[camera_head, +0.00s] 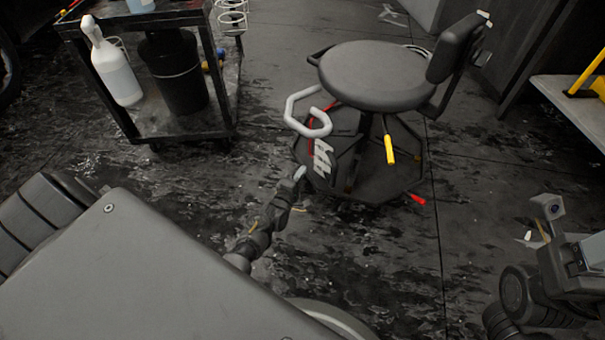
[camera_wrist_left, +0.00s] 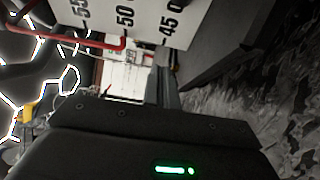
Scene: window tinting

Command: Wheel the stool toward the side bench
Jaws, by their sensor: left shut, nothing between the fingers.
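The stool (camera_head: 375,77) stands upright right of centre in the head view, with a round dark seat, a backrest (camera_head: 456,46) and a dark tray-like base. A pale looped handle (camera_head: 308,118) shows at its left. My left gripper (camera_head: 299,174) is shut and empty, low beside the near left edge of the base; I cannot tell whether it touches. My right gripper (camera_head: 531,237) shows only in part at the lower right, and its jaws are unclear. The likely side bench (camera_head: 570,112) shows at the right edge. The stool is not clear in the left wrist view.
A dark cart (camera_head: 190,125) with a white spray bottle (camera_head: 112,66) and a black bucket (camera_head: 174,72) stands at the upper left. Yellow- and red-handled tools sit at the stool's base. Dark stained floor is open between stool and bench. The left wrist view shows a numbered white board (camera_wrist_left: 140,20).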

